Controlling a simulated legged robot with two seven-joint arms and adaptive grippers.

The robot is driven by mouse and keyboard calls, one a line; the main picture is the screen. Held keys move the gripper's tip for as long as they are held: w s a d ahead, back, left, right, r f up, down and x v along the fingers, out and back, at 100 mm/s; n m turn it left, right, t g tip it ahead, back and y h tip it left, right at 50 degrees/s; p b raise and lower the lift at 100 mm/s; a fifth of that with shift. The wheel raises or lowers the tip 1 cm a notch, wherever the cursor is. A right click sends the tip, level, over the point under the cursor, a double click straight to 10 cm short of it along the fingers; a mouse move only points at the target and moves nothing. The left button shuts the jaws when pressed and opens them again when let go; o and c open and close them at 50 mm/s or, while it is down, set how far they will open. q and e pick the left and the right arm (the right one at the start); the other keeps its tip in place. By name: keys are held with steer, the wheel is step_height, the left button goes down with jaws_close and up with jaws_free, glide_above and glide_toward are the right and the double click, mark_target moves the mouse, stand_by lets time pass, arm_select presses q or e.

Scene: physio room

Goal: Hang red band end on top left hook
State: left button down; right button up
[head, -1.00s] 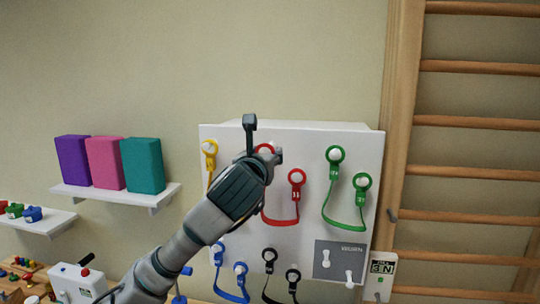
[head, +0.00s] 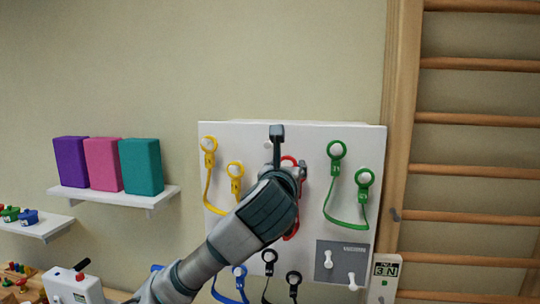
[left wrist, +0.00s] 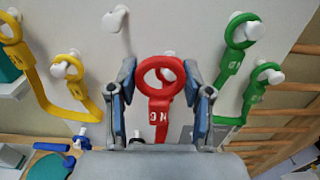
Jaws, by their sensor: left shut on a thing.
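My left gripper (head: 290,150) is in front of the white board (head: 225,220), at the place of the red band. In the left wrist view its two fingers are on either side of the red band end (left wrist: 160,78), a ring with a tab, and shut on it. The other red end is hidden. My right gripper is not in view.
Yellow (head: 235,170), green (head: 336,150), blue (head: 240,272) and black (head: 270,256) bands hang close around. A grey panel (head: 328,247) with white pegs is at lower right. Wooden wall bars (head: 470,120) stand at right; a shelf with blocks (head: 141,166) is at left.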

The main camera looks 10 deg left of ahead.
arm_select(q)
steer(key=d+f+b, duration=0.4)
steer(key=d+f, duration=0.3)
steer(key=d, duration=0.5)
steer(key=shift+f, duration=0.15)
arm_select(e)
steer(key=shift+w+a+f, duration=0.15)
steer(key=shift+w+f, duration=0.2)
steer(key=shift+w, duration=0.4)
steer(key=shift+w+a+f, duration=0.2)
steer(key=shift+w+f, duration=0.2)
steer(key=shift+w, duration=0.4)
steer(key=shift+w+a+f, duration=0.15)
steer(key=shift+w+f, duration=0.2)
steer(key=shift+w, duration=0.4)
arm_select(q)
steer(key=shift+d, duration=0.1)
steer(key=d+f, duration=0.5)
steer(key=d, duration=0.3)
steer(key=d+f+b, duration=0.1)
steer(key=d+f, duration=0.4)
steer(key=d, duration=0.4)
steer(key=shift+f, duration=0.4)
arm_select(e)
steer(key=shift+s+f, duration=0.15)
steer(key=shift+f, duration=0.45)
arm_select(q)
steer(key=shift+a, duration=0.15)
